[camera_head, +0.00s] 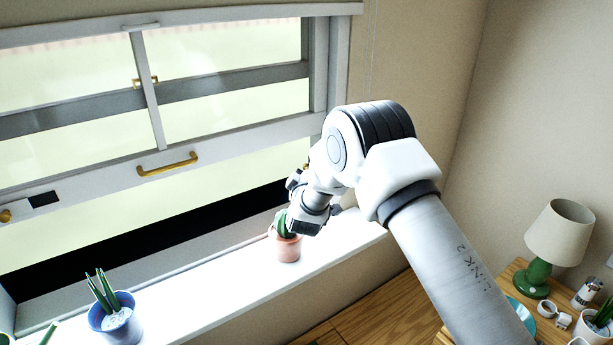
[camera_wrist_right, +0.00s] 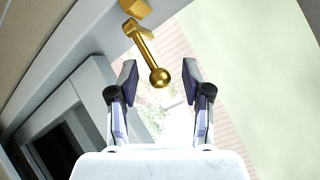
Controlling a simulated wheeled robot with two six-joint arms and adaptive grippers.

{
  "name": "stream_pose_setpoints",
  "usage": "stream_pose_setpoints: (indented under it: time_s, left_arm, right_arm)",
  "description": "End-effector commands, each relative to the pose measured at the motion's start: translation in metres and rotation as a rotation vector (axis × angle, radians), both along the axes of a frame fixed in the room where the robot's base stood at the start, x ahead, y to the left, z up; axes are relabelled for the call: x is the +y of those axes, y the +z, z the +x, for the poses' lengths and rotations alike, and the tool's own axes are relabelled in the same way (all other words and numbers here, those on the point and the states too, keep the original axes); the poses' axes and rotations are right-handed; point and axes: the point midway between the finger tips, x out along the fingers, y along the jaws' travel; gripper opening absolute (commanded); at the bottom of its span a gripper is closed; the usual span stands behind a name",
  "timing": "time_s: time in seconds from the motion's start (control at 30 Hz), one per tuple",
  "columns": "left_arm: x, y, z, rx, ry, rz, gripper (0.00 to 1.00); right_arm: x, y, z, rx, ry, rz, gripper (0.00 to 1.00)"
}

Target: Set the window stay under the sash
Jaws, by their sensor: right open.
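The sash (camera_head: 100,180) is raised, with an open gap between its bottom rail and the sill. A brass bar with a ball end, apparently the window stay (camera_wrist_right: 146,48), hangs from a brass bracket on the white frame in the right wrist view. In the head view only a small brass bit (camera_head: 306,167) shows behind my right wrist. My right gripper (camera_wrist_right: 159,88) is open, and the ball lies between its fingertips in the picture. Neither finger visibly touches it, and the depth is unclear. In the head view this gripper (camera_head: 293,182) is partly hidden at the window's right side. My left gripper is out of view.
A terracotta pot with a cactus (camera_head: 288,248) stands on the white sill (camera_head: 205,292) just below my right gripper. A blue plant pot (camera_head: 117,322) stands further left. A brass handle (camera_head: 167,164) sits on the sash. A green lamp (camera_head: 538,276) stands on the wooden table at right.

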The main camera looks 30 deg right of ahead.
Motion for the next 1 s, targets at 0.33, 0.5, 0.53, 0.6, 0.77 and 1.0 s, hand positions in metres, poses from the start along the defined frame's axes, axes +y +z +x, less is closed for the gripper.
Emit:
stream_pose_setpoints:
  time_s: [0.33,0.5,0.53,0.6,0.77,1.0]
  left_arm:
    - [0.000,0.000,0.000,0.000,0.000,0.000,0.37]
    - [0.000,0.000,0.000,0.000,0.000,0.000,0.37]
    - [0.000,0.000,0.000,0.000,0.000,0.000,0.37]
    - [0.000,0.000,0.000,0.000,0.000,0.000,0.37]
    - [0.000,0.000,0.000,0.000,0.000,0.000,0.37]
    - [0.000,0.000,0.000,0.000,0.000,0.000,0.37]
  right_arm:
    - [0.036,0.000,-0.073,0.004,0.002,-0.003,0.49]
    - [0.048,-0.001,-0.096,0.003,0.000,-0.001,0.49]
    - [0.048,-0.001,-0.098,0.002,0.000,0.000,0.49]
    - [0.049,-0.001,-0.100,0.002,0.000,0.000,0.49]
    - [0.049,-0.001,-0.100,0.001,-0.002,0.001,0.49]
    - [0.049,-0.001,-0.100,0.002,-0.001,0.001,0.49]
